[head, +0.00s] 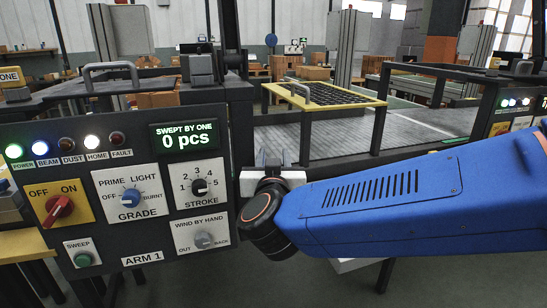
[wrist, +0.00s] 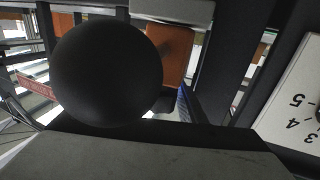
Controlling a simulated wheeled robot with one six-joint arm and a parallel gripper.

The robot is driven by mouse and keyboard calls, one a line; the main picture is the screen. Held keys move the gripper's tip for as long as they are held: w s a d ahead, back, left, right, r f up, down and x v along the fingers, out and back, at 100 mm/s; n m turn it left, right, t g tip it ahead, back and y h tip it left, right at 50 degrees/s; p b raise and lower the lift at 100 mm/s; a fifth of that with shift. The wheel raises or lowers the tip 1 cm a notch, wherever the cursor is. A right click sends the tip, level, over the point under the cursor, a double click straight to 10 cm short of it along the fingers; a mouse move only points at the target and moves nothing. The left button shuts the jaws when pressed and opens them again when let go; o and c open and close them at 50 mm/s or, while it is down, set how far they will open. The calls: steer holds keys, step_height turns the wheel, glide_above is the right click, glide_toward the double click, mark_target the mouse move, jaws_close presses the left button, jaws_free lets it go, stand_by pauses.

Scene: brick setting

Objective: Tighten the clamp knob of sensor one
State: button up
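My gripper (head: 270,160) is just right of the ARM 1 panel's right edge in the head view, its fingers pointing up and away. Whether the fingers are apart or together is not clear. In the wrist view a large round black knob-like thing (wrist: 107,70) is close to the camera; I cannot tell whether it is the clamp knob or whether anything touches it. A yellow plate reading ONE (head: 11,76) is at the far left in the head view. No clamp knob is clearly identifiable there.
The ARM 1 panel (head: 150,262) stands at the left with switches, dials and lamps; its display (head: 186,140) reads SWEPT BY ONE, 0 pcs. Part of a dial plate (wrist: 295,115) shows at right in the wrist view. A yellow-framed grate (head: 335,97) lies over the conveyor (head: 350,135) behind.

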steer(key=c, duration=0.8)
steer(key=shift+o, duration=0.2)
steer(key=shift+h, duration=0.3)
steer(key=m+h, duration=0.1)
steer(key=h, duration=0.1)
steer(key=d+m+g+h, duration=0.1)
steer(key=m+h, duration=0.1)
steer(key=shift+h, duration=0.3)
steer(key=shift+s+d+m+g+h, duration=0.2)
steer(key=shift+m+g+h, duration=0.35)
steer(key=shift+m+h, duration=0.3)
steer(key=shift+s+d+m+g+h, duration=0.1)
steer(key=shift+d+m+g+h, duration=0.15)
steer(key=shift+m+g+h, duration=0.6)
steer(key=shift+s+d+m+g+h, duration=0.15)
steer(key=shift+m+h, duration=0.45)
steer(key=shift+h, duration=0.6)
steer(key=shift+d, duration=0.1)
steer(key=o, duration=0.8)
steer(key=shift+c, duration=0.2)
